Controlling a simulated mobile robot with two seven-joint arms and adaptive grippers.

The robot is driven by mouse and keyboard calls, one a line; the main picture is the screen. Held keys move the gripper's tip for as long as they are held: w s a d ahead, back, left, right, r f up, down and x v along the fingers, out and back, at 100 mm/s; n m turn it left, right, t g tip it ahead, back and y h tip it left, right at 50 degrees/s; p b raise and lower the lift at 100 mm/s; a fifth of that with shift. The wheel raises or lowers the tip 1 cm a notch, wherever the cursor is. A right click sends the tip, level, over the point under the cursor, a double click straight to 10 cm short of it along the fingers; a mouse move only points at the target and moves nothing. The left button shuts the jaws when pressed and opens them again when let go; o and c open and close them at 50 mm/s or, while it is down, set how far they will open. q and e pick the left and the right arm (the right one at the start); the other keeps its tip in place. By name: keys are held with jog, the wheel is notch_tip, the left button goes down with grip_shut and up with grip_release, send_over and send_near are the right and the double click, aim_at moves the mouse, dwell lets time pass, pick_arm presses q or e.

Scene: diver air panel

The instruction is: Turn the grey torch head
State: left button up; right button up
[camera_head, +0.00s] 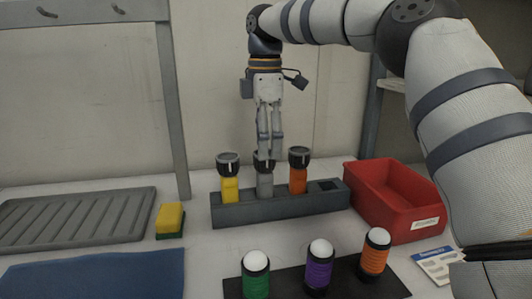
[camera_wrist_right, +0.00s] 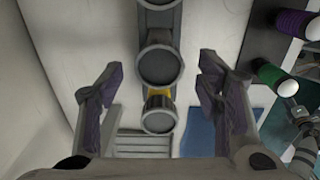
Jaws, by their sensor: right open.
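The grey torch (camera_head: 265,184) stands upright in the middle of a dark grey rack (camera_head: 285,208), between a yellow torch (camera_head: 230,187) and an orange torch (camera_head: 298,179). My right gripper (camera_head: 267,155) points down right above the grey torch, and its fingers partly cover the grey torch's head. In the wrist view the right gripper (camera_wrist_right: 157,75) is open, with its fingers apart on either side of the round grey torch head (camera_wrist_right: 160,66). Contact cannot be told. The yellow torch (camera_wrist_right: 158,112) is below it there.
A red bin (camera_head: 392,200) stands right of the rack. Green (camera_head: 256,278), purple (camera_head: 319,268) and orange (camera_head: 374,255) lanterns stand on a dark mat in front. A yellow sponge (camera_head: 170,218), a ridged grey tray (camera_head: 75,219) and a blue cloth (camera_head: 95,277) lie left.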

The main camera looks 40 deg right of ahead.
aim_at(265, 162)
pick_arm(q)
jog(key=shift+w+r, duration=0.15)
jog(key=shift+w, duration=0.1)
pick_arm(e)
jog(key=shift+f, duration=1.7)
jog(key=c, duration=1.2)
